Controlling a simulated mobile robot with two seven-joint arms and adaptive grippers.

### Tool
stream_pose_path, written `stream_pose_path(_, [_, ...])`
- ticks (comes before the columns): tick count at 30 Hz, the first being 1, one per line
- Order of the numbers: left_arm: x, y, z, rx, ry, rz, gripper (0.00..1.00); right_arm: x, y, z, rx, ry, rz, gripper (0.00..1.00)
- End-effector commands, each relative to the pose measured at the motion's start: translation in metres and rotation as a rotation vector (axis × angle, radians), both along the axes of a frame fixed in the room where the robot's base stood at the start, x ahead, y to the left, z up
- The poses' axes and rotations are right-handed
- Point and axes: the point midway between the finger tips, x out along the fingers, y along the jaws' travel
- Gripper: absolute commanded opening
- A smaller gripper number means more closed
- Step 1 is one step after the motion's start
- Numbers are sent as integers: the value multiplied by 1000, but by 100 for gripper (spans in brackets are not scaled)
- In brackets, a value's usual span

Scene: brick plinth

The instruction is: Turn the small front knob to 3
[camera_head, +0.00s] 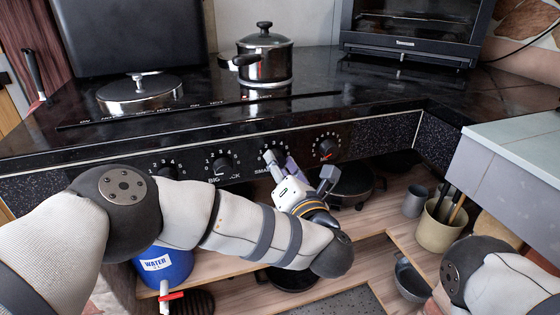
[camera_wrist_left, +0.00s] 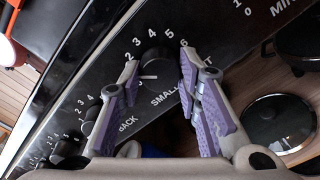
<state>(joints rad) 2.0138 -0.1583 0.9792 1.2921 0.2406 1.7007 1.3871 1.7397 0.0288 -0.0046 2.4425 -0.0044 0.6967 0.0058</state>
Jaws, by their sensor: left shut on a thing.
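The small front knob (camera_wrist_left: 156,66) is black and round, with a white mark on it. In the left wrist view the mark points left, below the 2 on its dial; the 3 is farther up. The lower dial figures are hidden behind a finger. My left gripper (camera_head: 282,165) is at this knob on the black stove front. In the wrist view its purple-padded fingers (camera_wrist_left: 158,78) lie either side of the knob, closed on it. In the head view the fingers cover most of the knob. My right gripper is out of view; only part of that arm shows at the lower right.
A lidded pot (camera_head: 265,60) stands on the stove top. Below are a blue water container (camera_head: 165,266), a dark pan (camera_head: 352,184) and a utensil pot (camera_head: 438,233).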

Motion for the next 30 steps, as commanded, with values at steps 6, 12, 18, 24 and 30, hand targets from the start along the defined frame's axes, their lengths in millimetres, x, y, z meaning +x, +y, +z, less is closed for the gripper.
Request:
stream_pose_path(6, [-1, 0, 2, 194, 63, 0, 3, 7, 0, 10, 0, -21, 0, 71])
stream_pose_path(12, [-1, -1, 2, 371, 121, -1, 3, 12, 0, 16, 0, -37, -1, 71])
stream_pose_path(18, [-1, 0, 1, 529, 173, 0, 3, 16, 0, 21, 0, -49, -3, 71])
stream_pose_path(24, [-1, 0, 0, 649, 212, -1, 3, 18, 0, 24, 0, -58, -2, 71])
stream_pose_path(30, [-1, 0, -1, 727, 239, 0, 3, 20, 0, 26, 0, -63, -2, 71])
